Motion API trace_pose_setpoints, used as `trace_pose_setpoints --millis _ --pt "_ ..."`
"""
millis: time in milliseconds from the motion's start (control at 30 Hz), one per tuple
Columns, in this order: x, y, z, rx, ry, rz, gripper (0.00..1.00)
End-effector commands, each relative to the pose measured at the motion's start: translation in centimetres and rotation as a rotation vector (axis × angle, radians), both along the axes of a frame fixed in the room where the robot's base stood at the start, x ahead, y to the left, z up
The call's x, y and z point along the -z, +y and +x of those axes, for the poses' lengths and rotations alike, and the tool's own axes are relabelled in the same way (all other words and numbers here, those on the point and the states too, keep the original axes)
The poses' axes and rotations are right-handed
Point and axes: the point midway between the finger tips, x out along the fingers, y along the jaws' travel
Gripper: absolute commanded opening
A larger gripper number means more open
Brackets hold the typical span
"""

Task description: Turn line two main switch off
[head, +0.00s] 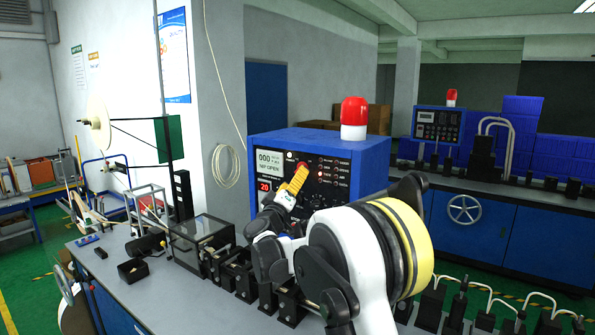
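A blue control box (352,150) with a black front panel stands on the near bench. Its panel has a display (268,160), a red "20" label (264,184), a column of small indicator lights and several knobs. A small red part (302,166), possibly a switch, shows at the tip of my gripper; I cannot tell whether they touch. My gripper (299,176), with a yellow part at its end, is in front of the panel and hides part of it. Its finger opening cannot be made out. I cannot read which line the box belongs to.
A red beacon (354,118) tops the near box. A second blue control box (437,126) stands on the back bench. A clear-lidded box (201,238) and several black fixtures line the near bench. A tape reel stand (98,123) is at left.

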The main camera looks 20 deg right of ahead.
Motion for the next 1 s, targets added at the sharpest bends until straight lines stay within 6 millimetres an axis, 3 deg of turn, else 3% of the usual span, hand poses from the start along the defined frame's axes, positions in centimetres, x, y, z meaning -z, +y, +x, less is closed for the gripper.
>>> trace_pose_setpoints --millis 300,667,700,867,1000 --pt "-1.4 -3.1 3.7 0.000 0.001 0.001 0.65" --pt "-1.6 -3.6 4.2 0.000 0.001 0.001 0.65" --pt "-1.6 -3.6 4.2 0.000 0.001 0.001 0.60" --pt "-1.6 -3.5 4.2 0.000 0.001 0.001 0.12" --pt "-1.6 -3.5 4.2 0.000 0.002 0.001 0.12"
